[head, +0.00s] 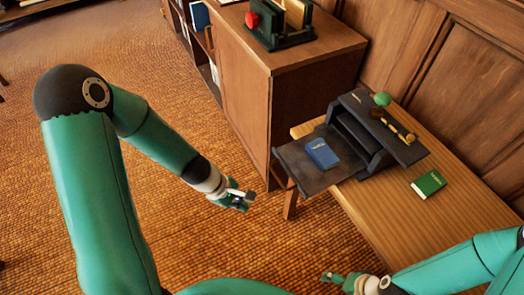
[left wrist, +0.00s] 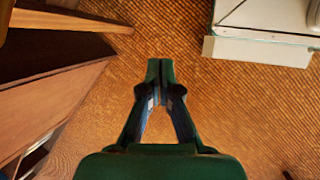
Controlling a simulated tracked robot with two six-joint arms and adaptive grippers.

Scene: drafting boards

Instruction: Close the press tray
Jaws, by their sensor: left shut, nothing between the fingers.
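The dark grey press (head: 362,130) stands on the wooden table. Its flat tray (head: 300,168) is pulled out toward the left, past the table's edge, with a blue book (head: 322,153) lying on it. My left gripper (head: 240,199) is over the floor, left of and below the tray, apart from it. In the left wrist view its fingers (left wrist: 160,68) meet at the tips with nothing between them. My right gripper (head: 332,277) is low at the bottom of the head view, in front of the table; its fingers are too small to read.
A green book (head: 429,184) lies on the table (head: 390,215) right of the press. A green ball-like object (head: 382,99) and a brass-coloured item (head: 395,127) are at the press top. A wooden cabinet (head: 240,95) stands behind the tray. The woven floor (head: 200,130) between is clear.

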